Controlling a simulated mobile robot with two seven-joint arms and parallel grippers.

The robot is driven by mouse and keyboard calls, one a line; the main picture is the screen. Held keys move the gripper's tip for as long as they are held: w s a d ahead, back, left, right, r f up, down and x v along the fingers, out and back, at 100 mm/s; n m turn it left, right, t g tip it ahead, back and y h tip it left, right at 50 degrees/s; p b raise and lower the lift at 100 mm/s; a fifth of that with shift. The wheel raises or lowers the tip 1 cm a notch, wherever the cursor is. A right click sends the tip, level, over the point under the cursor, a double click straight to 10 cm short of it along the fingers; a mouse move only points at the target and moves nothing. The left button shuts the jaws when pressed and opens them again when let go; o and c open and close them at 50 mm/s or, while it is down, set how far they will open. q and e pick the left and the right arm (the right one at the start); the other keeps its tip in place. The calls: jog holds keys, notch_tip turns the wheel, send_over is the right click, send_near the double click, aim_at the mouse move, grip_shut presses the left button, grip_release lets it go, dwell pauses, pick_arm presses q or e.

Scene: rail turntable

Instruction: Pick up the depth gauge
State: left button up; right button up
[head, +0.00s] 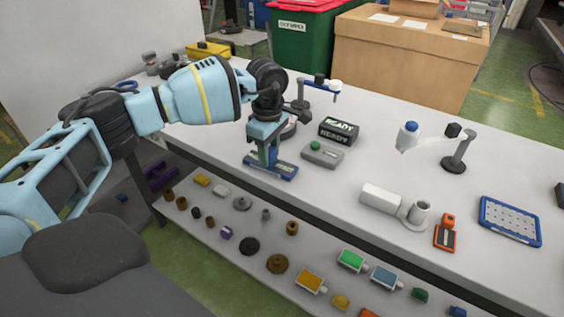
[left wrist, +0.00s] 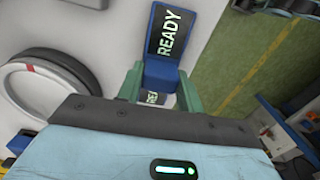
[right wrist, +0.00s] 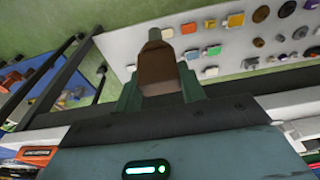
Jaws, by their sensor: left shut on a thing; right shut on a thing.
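My left gripper (head: 268,160) is shut on a blue device with a black panel, which looks like the depth gauge (head: 283,172). The device is at the near left edge of the bench; I cannot tell whether it touches the top. In the left wrist view the gauge (left wrist: 154,72) is between the green fingers, its panel reading READY. My right gripper (right wrist: 160,95) is outside the head view. The right wrist view shows it shut on a brown block-like thing (right wrist: 157,70) with a narrower top, above the floor beside the bench.
A black READY box (head: 338,129) and a grey box with green button (head: 322,153) stand right of my left gripper. A white cylinder (head: 381,197), an orange device (head: 446,233) and a blue tray (head: 510,220) are farther right. A lower shelf (head: 215,240) holds several small parts.

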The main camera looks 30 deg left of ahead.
aim_at(270, 152)
pick_arm(q)
jog(key=shift+c, duration=0.8)
jog(key=shift+r, duration=0.1)
jog(key=shift+r, duration=0.45)
jog(key=r, duration=0.2)
jog(key=shift+s+d+r, duration=0.25)
jog(key=shift+s+r, duration=0.05)
pick_arm(e)
jog(key=shift+f, duration=0.25)
pick_arm(q)
jog(key=s+d+r, duration=0.1)
jog(key=s+d, duration=0.6)
jog(key=s, duration=0.6)
jog(key=shift+d+r+b, duration=0.2)
jog(key=shift+d+b, duration=0.2)
jog(key=shift+b, duration=0.05)
pick_arm(e)
jog(key=shift+s+f, duration=0.15)
jog(key=shift+f, duration=0.35)
